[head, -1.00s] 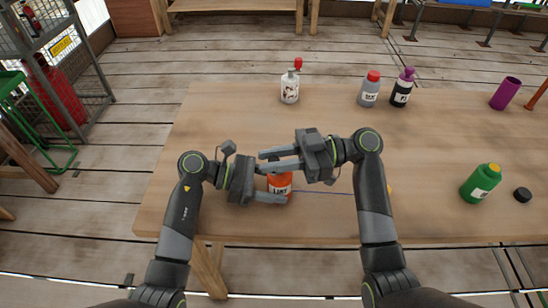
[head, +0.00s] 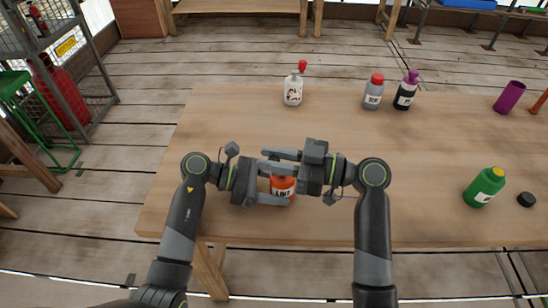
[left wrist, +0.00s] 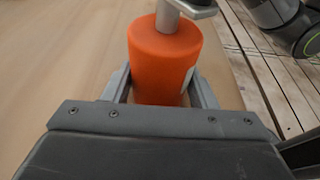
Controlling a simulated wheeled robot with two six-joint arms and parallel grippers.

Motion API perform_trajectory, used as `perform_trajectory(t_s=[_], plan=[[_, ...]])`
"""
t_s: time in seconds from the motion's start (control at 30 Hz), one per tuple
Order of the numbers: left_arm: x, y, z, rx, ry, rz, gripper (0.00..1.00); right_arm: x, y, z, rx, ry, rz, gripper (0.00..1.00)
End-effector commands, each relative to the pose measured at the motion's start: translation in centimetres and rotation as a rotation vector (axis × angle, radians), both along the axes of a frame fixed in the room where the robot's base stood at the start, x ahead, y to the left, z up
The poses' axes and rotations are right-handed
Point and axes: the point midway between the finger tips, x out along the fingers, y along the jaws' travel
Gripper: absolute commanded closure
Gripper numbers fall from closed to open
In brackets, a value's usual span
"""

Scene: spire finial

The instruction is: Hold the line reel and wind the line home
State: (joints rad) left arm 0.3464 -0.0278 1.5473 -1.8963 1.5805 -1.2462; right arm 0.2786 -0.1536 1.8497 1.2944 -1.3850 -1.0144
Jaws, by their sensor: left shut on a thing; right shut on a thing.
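The line reel (head: 283,187) is an orange cylinder with a white label, upright on the table; its orange body also fills the middle of the left wrist view (left wrist: 165,62). My left gripper (head: 288,186) is shut around its body from the left. My right gripper (head: 273,160) comes from the right above the reel and is shut. In the left wrist view a grey post (left wrist: 168,17) rises from the reel's top to a grey piece at the frame edge. The right gripper hides the reel's top in the head view.
On the wooden table (head: 430,150) stand a white bottle with a red top (head: 293,90), a grey bottle (head: 373,94), a black bottle (head: 405,92) and a purple cup (head: 509,98). A green bottle (head: 484,188) and a black cap (head: 526,199) are at right.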

Motion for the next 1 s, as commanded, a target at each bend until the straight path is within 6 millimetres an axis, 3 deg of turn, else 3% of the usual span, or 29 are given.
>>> perform_trajectory(t_s=[0.03,0.07,0.2,0.57,0.77,1.0], plan=[[0.0,0.0,0.0,-0.001,-0.001,0.0,0.61,0.0,0.0,-0.1,-0.001,0.0,0.0,1.0],[0.0,0.0,0.0,-0.001,-0.001,0.0,0.61,0.0,0.0,-0.1,-0.001,0.0,0.0,0.76],[0.0,0.0,0.0,-0.001,-0.001,0.0,0.61,0.0,0.0,-0.1,-0.001,0.0,0.001,0.58],[0.0,0.0,0.0,0.0,-0.001,0.0,0.61,0.0,-0.4,-0.1,-0.001,-0.001,0.001,0.58],[0.0,0.0,0.0,0.0,-0.001,0.0,0.61,-0.5,-2.7,-0.1,-0.005,-0.001,-0.001,0.58],[0.0,0.0,0.0,0.0,-0.001,0.0,0.61,-1.3,-6.8,-0.2,-0.006,0.0,-0.001,0.58]])
